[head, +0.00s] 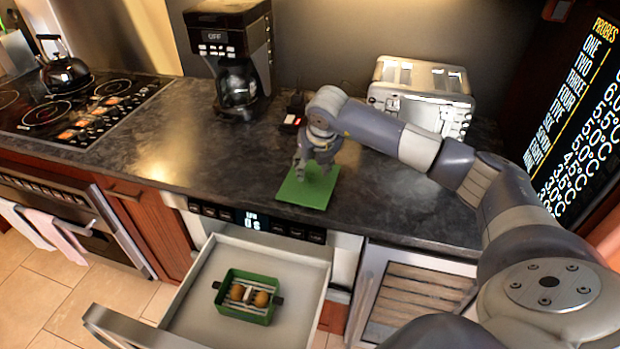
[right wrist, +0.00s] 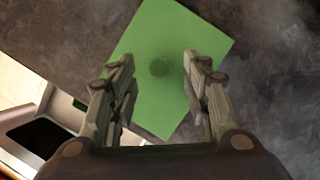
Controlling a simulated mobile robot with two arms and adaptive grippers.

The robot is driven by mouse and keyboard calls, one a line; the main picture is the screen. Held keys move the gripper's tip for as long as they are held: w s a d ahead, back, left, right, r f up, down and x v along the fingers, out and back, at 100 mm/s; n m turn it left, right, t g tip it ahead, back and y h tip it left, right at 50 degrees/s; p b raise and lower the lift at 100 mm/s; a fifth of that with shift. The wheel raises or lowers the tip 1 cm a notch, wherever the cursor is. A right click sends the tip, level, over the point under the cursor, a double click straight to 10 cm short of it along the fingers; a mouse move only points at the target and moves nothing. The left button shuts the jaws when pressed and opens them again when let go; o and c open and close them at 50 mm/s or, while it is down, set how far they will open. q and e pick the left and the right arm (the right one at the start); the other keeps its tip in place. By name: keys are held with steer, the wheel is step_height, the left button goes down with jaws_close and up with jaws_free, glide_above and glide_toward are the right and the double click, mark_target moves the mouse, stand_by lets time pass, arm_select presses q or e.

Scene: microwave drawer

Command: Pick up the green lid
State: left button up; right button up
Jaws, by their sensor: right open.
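The green lid (head: 307,188) is a flat square lying on the dark countertop, near its front edge above the open drawer. In the right wrist view the lid (right wrist: 165,45) fills the middle and has a round darker spot, perhaps a knob, at its centre. My right gripper (head: 312,172) is over the lid, pointing down. In the right wrist view its fingers (right wrist: 157,85) are spread, one on each side of the centre spot, with nothing between them. Whether the fingertips touch the lid, I cannot tell. My left gripper is not in view.
The microwave drawer (head: 203,272) is open below the counter, holding a green container (head: 232,311) with two round brown items. A toaster (head: 423,90) stands right of the gripper and a coffee maker (head: 238,60) at the back left. The counter (head: 220,165) left of the lid is clear.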

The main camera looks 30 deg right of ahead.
mark_target(310, 179)
steer(key=shift+x, duration=1.5)
steer(key=shift+r, duration=0.1)
jaws_close()
steer(key=shift+r, duration=0.15)
